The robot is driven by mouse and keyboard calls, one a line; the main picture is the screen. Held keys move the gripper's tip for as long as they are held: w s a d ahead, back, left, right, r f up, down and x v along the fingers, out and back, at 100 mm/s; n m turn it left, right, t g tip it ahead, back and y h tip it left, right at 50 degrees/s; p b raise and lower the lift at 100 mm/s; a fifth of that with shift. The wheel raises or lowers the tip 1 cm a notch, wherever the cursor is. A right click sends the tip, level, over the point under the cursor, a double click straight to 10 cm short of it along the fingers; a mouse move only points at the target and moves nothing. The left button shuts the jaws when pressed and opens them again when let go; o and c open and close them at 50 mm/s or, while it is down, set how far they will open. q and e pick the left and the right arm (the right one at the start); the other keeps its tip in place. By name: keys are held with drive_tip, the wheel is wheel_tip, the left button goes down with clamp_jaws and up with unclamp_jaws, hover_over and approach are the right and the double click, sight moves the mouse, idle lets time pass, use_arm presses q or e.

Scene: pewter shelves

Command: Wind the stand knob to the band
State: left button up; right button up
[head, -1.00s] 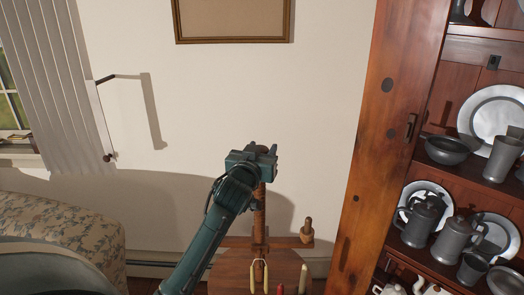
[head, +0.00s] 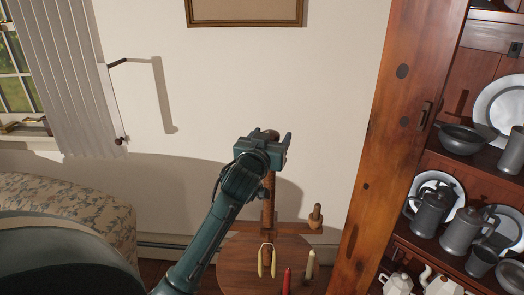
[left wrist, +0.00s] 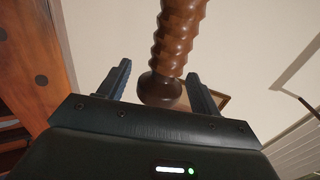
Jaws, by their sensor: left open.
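The stand is dark turned wood with a threaded post (head: 268,200) rising from a round wooden top. In the left wrist view the threaded post (left wrist: 180,35) ends in a dark rounded knob (left wrist: 158,90). My left gripper (head: 271,137) is at the top of the post, and in the left wrist view its open fingers (left wrist: 158,78) stand on either side of the knob. I cannot tell whether either finger touches it. In the head view the gripper largely hides the knob. I cannot make out a band. My right gripper is out of view.
A crossbar (head: 292,228) with an upright turned piece (head: 316,215) sits below my gripper. Hanging pale candles (head: 261,262), a red candle (head: 287,280) and a cream candle (head: 309,265) are at the round top (head: 235,265). A pewter cupboard (head: 375,140) stands right; bare wall is behind.

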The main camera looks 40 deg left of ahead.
use_arm(q)
drive_tip(key=b+v, duration=0.1)
drive_tip(key=v, duration=1)
drive_tip(key=shift+s, duration=0.4)
drive_tip(key=shift+d, duration=0.1)
